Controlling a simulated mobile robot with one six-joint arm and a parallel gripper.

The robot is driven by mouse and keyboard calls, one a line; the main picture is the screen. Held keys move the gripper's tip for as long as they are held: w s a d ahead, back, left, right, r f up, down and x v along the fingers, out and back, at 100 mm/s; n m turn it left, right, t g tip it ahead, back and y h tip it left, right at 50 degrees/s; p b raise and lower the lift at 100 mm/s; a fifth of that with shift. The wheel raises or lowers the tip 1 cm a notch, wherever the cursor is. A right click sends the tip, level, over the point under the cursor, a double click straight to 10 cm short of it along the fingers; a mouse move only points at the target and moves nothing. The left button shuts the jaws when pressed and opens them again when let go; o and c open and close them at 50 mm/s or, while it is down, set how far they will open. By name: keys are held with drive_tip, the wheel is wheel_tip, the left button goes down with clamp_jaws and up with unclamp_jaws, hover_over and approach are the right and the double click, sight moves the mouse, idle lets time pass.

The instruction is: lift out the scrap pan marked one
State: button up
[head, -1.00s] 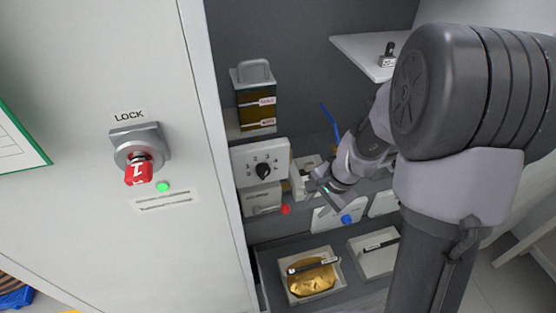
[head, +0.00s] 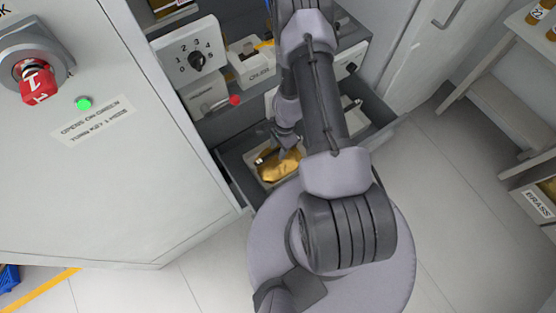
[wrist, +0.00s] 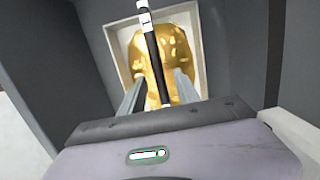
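A pale square pan (wrist: 112,42) with crumpled gold scrap (wrist: 178,45) in it lies ahead of my gripper (wrist: 160,76) in the wrist view. A black bar handle (wrist: 152,45) with a white label crosses over the pan; I cannot read its mark. My gripper is open, with one finger on each side of the bar; I cannot tell whether they touch it. In the head view the gold scrap (head: 280,170) shows in the open drawer, under my gripper (head: 286,142), and the pan is partly hidden by my arm.
The open dark drawer (head: 232,165) has walls close around the pan. Above it are a dial panel (head: 185,62) and a red knob (head: 234,100). The lock (head: 30,55) holds a red key, beside a lit green light (head: 83,103).

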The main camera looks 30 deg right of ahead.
sight(277, 154)
drive_tip(key=f+b, duration=0.1)
drive_tip(key=f, duration=0.1)
drive_tip(key=f+b, duration=0.1)
drive_tip(key=f, duration=0.1)
drive_tip(key=shift+a+f, duration=0.2)
drive_tip(key=shift+f, duration=0.1)
drive_tip(key=shift+r, duration=0.15)
clamp_jaws()
idle(0.8)
